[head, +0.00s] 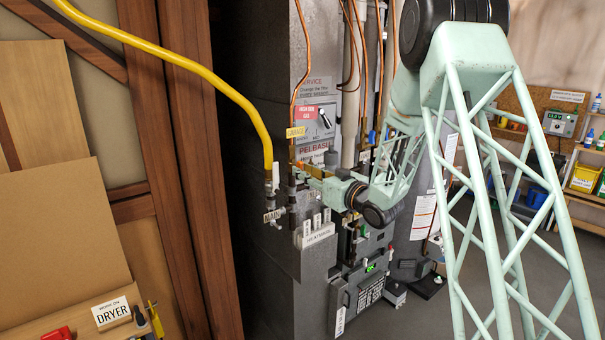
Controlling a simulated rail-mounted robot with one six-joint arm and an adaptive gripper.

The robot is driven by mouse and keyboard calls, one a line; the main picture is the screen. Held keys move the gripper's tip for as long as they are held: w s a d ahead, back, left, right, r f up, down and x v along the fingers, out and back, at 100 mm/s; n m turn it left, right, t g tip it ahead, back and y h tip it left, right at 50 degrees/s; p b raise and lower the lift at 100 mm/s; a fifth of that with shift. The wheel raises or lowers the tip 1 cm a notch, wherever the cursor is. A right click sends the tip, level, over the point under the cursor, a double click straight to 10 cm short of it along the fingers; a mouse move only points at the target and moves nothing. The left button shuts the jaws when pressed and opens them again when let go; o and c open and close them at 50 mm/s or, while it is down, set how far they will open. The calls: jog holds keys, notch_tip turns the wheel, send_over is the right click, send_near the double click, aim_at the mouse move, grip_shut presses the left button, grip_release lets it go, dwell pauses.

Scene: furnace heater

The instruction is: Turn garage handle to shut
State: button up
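A small yellow tag reading "GARAGE" (296,132) sits on the copper line at the front corner of the grey furnace (260,70). My gripper (302,169) reaches in from the right, just below this tag, at the pipe fittings. The garage handle is not clearly visible; the gripper and fittings crowd that spot. The fingers are too small and too overlapped to tell whether they are open, shut or touching the handle.
A yellow hose (215,85) runs down to a valve tagged "MAIN" (272,215), just left of and below my gripper. White tags (315,228) hang below. A control panel (370,290) is lower down. Wooden framing (165,150) stands left; a shelf (580,180) stands right.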

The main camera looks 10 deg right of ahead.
jog(key=shift+c, duration=0.6)
grip_shut()
jog(key=shift+m+p, duration=0.8)
jog(key=shift+m, duration=1.5)
